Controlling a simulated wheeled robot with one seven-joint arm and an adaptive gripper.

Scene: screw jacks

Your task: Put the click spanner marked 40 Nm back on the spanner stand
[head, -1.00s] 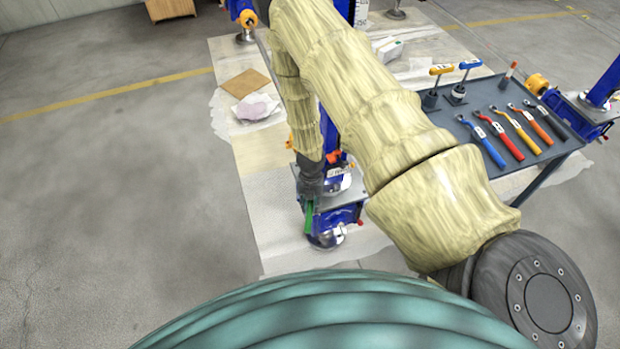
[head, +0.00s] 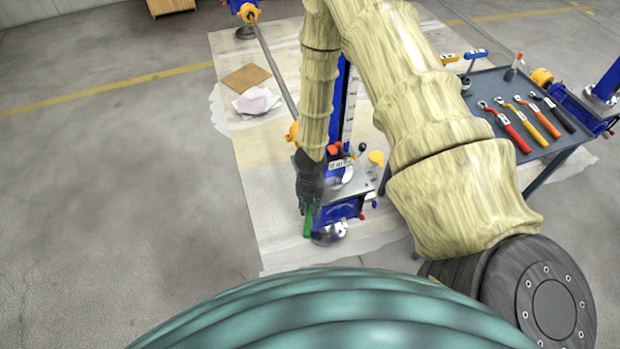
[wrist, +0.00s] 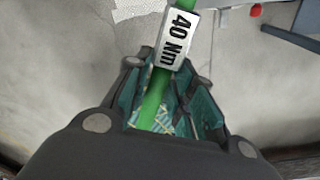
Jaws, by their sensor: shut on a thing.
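The green click spanner shows in the wrist view (wrist: 155,100) with a white label reading 40 Nm. My gripper (wrist: 165,110) is shut on its green shaft. In the head view my gripper (head: 308,192) is beside the blue jack (head: 342,208) on the mat, and a short green part of the spanner (head: 308,222) shows below it.
Blue jack parts with a long grey rod (head: 275,62) stand close around my gripper. A brown board (head: 246,78) and a pinkish cloth (head: 257,102) lie on the pale mat (head: 270,195). Another blue jack (head: 606,80) is at far right. The floor at left is clear.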

